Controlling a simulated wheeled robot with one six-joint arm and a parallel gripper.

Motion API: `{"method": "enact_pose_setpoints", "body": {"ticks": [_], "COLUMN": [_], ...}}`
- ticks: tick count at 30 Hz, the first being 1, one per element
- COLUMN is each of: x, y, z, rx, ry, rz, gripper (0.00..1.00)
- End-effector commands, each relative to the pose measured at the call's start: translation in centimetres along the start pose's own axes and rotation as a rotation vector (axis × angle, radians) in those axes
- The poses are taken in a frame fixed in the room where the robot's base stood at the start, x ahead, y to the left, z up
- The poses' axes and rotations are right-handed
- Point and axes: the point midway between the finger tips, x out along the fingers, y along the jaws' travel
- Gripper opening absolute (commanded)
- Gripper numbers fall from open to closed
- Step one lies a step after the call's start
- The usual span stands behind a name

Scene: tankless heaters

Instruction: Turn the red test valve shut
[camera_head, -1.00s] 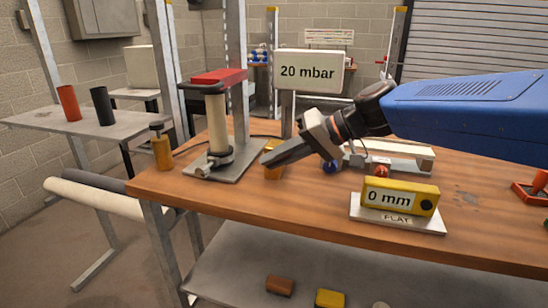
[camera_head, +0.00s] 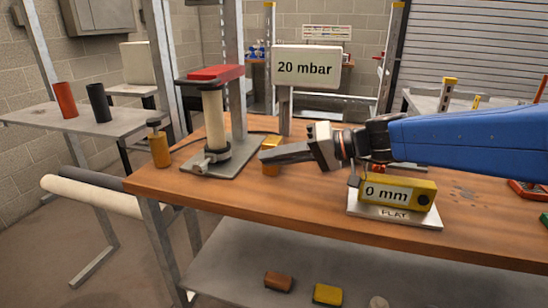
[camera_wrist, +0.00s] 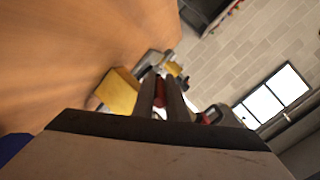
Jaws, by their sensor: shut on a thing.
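My gripper (camera_head: 265,156) reaches left over the bench, low beside a yellow block (camera_head: 271,168) and right of the pump-like column stand (camera_head: 214,122). In the wrist view its two dark fingers (camera_wrist: 161,82) lie close together with a small red part (camera_wrist: 160,85) between them. I take this for the red test valve; its shape and angle are mostly hidden by the fingers. In the head view the valve cannot be made out at the fingertips. The yellow block (camera_wrist: 119,91) shows just left of the fingers in the wrist view.
A "20 mbar" sign (camera_head: 306,67) stands behind my gripper. A yellow "0 mm" gauge (camera_head: 398,193) sits on a plate below my forearm. A brass bottle-like item (camera_head: 159,146) stands at the bench's left end. The bench's front strip (camera_head: 270,205) is clear.

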Motion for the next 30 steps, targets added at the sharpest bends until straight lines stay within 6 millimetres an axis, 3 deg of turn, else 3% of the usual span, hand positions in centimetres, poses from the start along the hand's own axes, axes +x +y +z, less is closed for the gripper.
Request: {"method": "enact_pose_setpoints", "body": {"ticks": [1, 2, 4, 17, 30], "x": [0.0, 0.0, 0.0, -0.5, -5.4], "y": [0.1, 0.1, 0.1, 0.0, 0.1], "z": [0.2, 0.2, 0.2, 0.0, 0.0], "rx": [0.001, 0.001, 0.001, 0.0, 0.0], "ry": [-0.004, -0.004, -0.004, 0.0, 0.001], "rz": [0.001, 0.001, 0.001, 0.001, 0.002], "gripper": [0.0, 0.15, 0.31, 0.31, 0.31]}}
